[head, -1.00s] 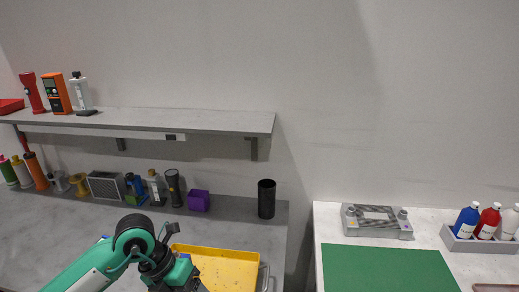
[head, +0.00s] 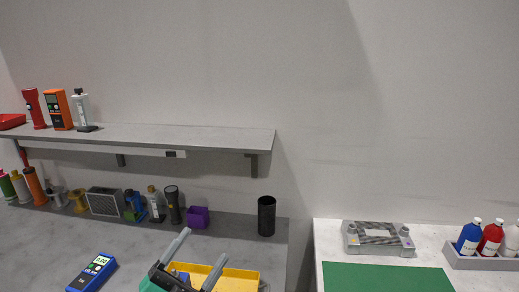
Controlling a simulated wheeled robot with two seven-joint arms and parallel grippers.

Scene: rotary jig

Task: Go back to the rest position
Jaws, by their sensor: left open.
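My left gripper (head: 204,244) is at the bottom edge of the head view, left of centre. Its two grey fingers point up and to the right and stand well apart, with nothing held between them. The fingers overlap the yellow tray (head: 240,280) in the picture; I cannot tell how far above it they are. Something blue shows low between the fingers, mostly hidden. My right gripper is not in view.
A blue meter (head: 92,273) lies on the grey bench, left of the gripper. Several tools and bottles line the bench's back under a shelf (head: 200,139). A black cup (head: 266,216) stands at right. A white table holds a grey jig (head: 378,238) and green mat (head: 385,278).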

